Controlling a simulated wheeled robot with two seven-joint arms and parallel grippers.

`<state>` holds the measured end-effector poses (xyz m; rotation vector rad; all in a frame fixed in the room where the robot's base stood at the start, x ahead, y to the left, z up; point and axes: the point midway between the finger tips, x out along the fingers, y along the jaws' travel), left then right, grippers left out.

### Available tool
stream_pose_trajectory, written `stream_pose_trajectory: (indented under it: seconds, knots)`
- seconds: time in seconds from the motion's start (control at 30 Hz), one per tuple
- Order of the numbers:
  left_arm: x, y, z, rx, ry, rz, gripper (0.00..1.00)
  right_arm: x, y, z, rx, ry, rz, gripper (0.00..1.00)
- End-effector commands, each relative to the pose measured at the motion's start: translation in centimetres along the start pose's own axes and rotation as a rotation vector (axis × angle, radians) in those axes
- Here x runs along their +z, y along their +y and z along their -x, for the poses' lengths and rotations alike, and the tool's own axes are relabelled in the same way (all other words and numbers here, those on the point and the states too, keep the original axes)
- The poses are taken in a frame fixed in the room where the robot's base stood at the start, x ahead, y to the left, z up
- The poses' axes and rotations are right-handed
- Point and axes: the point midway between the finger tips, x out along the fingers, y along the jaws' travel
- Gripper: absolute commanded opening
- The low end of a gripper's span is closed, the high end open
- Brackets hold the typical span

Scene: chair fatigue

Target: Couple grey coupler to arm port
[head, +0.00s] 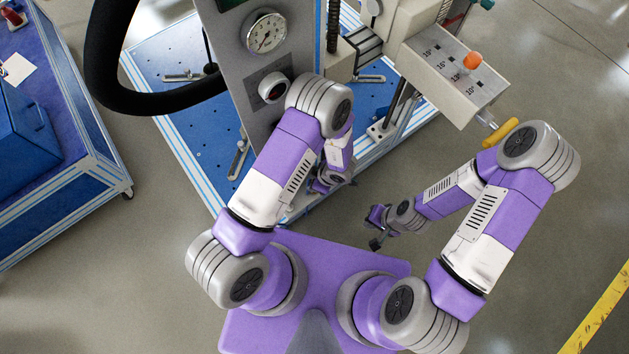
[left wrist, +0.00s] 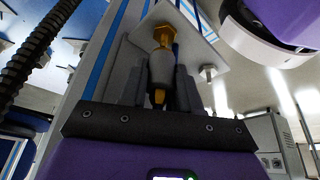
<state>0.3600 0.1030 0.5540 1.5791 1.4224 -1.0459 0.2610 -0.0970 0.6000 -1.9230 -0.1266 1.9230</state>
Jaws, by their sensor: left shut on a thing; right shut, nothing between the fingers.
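The grey coupler (left wrist: 161,68) stands between the dark fingers of my left gripper (left wrist: 158,80) in the left wrist view, and the gripper is shut on it. A yellow end shows below the coupler. A brass-coloured fitting (left wrist: 163,37), which looks like the arm port, is in line just above it, in front of a pale plate (left wrist: 200,55). I cannot tell whether coupler and fitting touch or are joined. In the head view my left arm hides the coupler and the fitting. My right gripper (head: 376,242) is shut and empty, low over the floor.
The test rig has a grey panel with a gauge (head: 265,33), an orange knob (head: 472,60) and a yellow handle (head: 500,132) close to my right arm. Its blue bench top (head: 180,100) is behind. A thick black hose (head: 100,60) loops at left. A blue cart (head: 75,190) stands farther left.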

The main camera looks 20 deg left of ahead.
Motion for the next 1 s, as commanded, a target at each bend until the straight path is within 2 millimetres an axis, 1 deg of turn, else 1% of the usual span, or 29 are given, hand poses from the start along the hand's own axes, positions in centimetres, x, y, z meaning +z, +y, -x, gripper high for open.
stream_pose_trajectory:
  seconds: [1.0]
  knots:
    - [-0.05,-0.04,0.05,-0.001,0.000,0.001,0.00,0.03,-0.26,0.72,0.000,0.000,0.000,0.00]
